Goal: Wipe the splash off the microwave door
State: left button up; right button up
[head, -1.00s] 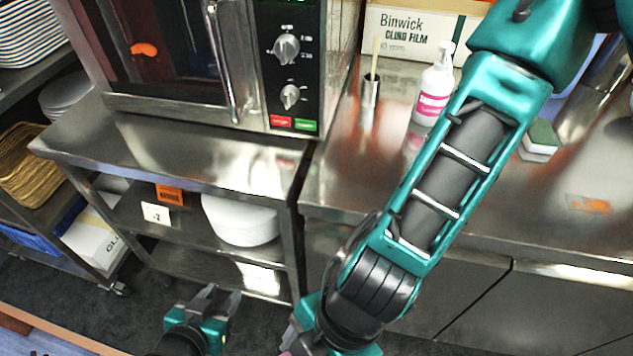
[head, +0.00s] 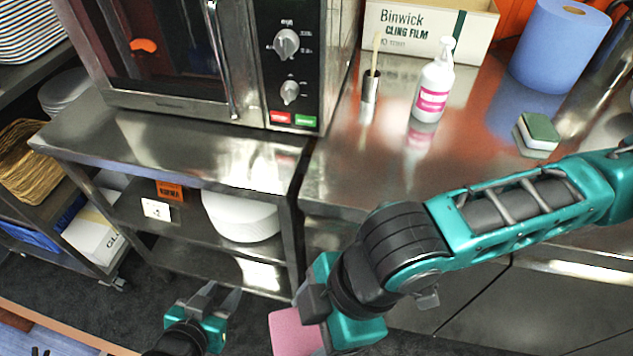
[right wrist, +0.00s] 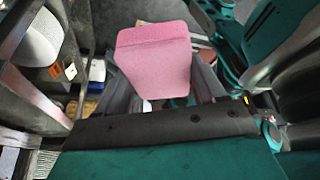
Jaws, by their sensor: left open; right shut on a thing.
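The microwave (head: 230,60) stands on a steel shelf unit at the upper left of the head view, its door (head: 180,98) shut. An orange splash (head: 143,46) is on the door's dark glass. My right gripper (head: 314,302) is shut on a pink cloth or sponge (head: 297,333), low in front of the shelf unit and well away from the door. The pink pad also shows between the fingers in the right wrist view (right wrist: 155,62). My left gripper (head: 219,294) is open and empty at the bottom, left of the right one.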

jog(key=w+d+r+m+t+h, duration=0.1)
jog(key=w+d+r+m+t, duration=0.2)
jog(key=w+m, duration=0.6)
jog(key=w+d+r+m+t+h, duration=0.2)
jog(key=w+d+r+m, duration=0.2)
jog(key=w+m, duration=0.5)
jog(key=shift+r+t+h, duration=0.3)
jog(key=shift+r+t, duration=0.1)
jog(key=shift+r, duration=0.5)
jog(key=d+m, duration=0.1)
jog(key=d, duration=0.3)
jog(key=w+d+f+m, duration=0.1)
jog(key=d, duration=0.3)
jog(key=w+d+f+h, duration=0.1)
jog(key=d, duration=0.3)
jog(key=shift+d+m, duration=0.15)
jog(key=shift+m, duration=0.25)
jog(key=shift+r, duration=0.1)
